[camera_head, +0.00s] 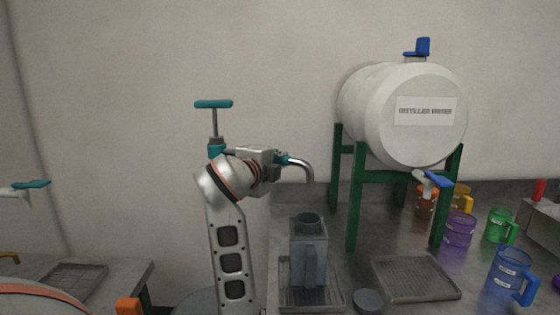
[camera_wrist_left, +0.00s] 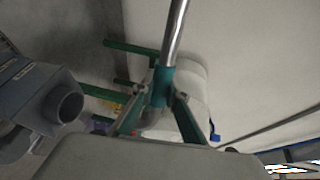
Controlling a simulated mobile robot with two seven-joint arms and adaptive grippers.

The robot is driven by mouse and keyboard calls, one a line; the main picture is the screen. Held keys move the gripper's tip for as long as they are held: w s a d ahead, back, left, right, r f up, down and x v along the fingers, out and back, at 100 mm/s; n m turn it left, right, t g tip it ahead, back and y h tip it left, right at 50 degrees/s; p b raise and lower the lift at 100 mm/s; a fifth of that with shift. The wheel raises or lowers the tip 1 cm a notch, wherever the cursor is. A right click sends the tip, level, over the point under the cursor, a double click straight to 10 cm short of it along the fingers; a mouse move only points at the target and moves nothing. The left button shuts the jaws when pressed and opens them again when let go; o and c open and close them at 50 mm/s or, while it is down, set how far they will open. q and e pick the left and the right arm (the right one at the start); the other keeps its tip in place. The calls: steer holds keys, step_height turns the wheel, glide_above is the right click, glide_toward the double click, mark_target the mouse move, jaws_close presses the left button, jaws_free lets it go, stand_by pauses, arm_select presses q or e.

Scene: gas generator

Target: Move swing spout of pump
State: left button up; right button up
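The pump has a teal T-handle (camera_head: 213,104) on a thin rod and a teal body, partly hidden behind my left arm. Its swing spout (camera_head: 303,166) is a curved silver tube with a teal collar, pointing right and bending down. The spout's end is above the round opening of a grey container (camera_head: 308,250). My left gripper (camera_head: 277,162) is at the collar. In the left wrist view, both fingers of the gripper (camera_wrist_left: 160,102) close in on the teal collar, and the spout's tube (camera_wrist_left: 175,35) runs upward. My right gripper is out of view.
The grey container stands on a drain tray (camera_head: 330,296); another tray (camera_head: 415,278) lies to its right. A white distilled water tank (camera_head: 385,115) sits on a green stand (camera_head: 352,200). Colored mugs, including a blue one (camera_head: 508,272), stand at the right. A round lid (camera_head: 368,300) lies in front.

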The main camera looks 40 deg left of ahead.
arm_select(q)
steer(key=o, duration=0.3)
steer(key=shift+s, duration=0.15)
steer(key=shift+o, duration=0.2)
steer(key=f+v, duration=0.1)
steer(key=v, duration=0.6)
steer(key=shift+s+r, duration=0.2)
steer(key=shift+r, duration=0.3)
steer(key=shift+d, duration=0.1)
